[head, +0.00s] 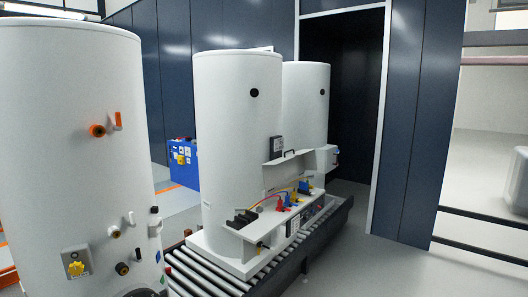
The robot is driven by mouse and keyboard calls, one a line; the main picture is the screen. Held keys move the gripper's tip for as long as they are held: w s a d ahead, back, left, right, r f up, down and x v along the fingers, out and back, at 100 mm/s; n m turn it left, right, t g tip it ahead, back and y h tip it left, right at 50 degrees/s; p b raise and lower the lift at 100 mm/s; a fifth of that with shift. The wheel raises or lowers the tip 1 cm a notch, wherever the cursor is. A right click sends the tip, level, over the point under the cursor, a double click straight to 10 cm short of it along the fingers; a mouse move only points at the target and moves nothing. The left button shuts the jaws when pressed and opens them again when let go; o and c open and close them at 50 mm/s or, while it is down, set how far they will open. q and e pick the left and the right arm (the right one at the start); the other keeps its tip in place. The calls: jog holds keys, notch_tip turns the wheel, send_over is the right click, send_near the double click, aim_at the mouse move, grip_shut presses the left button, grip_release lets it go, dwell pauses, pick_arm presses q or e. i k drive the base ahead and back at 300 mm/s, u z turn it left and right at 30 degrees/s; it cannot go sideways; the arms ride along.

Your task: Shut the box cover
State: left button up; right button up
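A white box (262,232) is fixed low on the front of the middle white tank (232,120). It is open, and black, red, blue and yellow parts with wires show inside it. Its cover appears to be the white panel (286,160) with a black handle (289,152), standing raised above the box. How the cover is hinged is too small to tell. Neither of my grippers is in the head view.
The middle tank stands on a roller conveyor (196,278) that runs back toward a dark doorway (342,90). Another white tank (72,150) stands close at the left, with a further one (306,100) behind. A blue box (183,162) is beyond. Grey floor (420,268) is clear at the right.

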aim_at(277, 172)
jog(key=z, duration=0.15)
jog(key=i, duration=2.7)
jog(key=u, duration=0.95)
jog(key=i, duration=0.3)
jog(key=z, duration=0.05)
